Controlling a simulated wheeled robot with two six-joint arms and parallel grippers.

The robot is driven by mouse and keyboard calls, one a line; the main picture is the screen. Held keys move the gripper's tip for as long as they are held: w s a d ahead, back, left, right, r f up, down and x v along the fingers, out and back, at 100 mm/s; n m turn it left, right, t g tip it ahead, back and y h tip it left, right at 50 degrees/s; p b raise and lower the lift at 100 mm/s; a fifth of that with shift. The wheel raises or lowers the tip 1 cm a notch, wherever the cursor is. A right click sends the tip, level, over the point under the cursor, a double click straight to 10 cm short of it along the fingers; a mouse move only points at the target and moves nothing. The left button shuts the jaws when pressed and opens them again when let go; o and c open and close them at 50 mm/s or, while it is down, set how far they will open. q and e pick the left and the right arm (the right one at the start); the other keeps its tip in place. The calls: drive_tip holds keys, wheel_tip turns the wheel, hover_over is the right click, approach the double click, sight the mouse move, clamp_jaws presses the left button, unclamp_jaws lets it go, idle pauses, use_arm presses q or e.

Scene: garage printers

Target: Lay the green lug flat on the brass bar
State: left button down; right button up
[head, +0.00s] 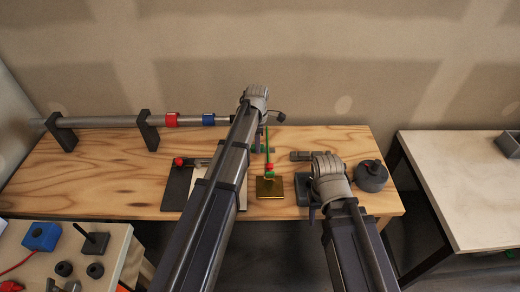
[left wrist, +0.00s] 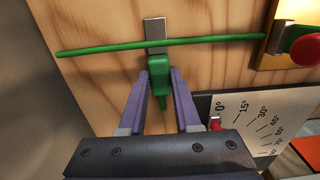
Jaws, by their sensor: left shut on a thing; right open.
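My left gripper (left wrist: 160,90) is shut on the green lug (left wrist: 159,70), which shows between its fingers in the left wrist view. The lug's flat metal tongue (left wrist: 154,28) points away from the fingers. In the head view my left gripper (head: 259,143) is above the table, mostly hidden by its arm. The brass bar (head: 270,188) lies in front of it; its corner also shows top right in the left wrist view (left wrist: 270,58). The lug is apart from the bar. My right gripper (head: 312,208) is open, right of the bar.
A thin green rod (left wrist: 100,47) runs past the lug toward a red knob (left wrist: 306,51) at the bar. An angle-marked plate (left wrist: 255,115) lies close by. A pipe on brackets (head: 95,122) stands at the back. A round grey pot (head: 371,177) stands right.

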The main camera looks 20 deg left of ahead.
use_arm(q)
drive_tip(key=shift+r, duration=0.1)
idle(0.4)
drive_tip(key=shift+r+p, duration=1.9)
drive_tip(key=shift+p, duration=0.1)
wheel_tip(320, 180, up, 7)
drive_tip(key=p, duration=0.7)
wheel_tip(320, 180, down, 7)
drive_tip(key=b, duration=0.7)
drive_tip(key=shift+f, duration=0.1)
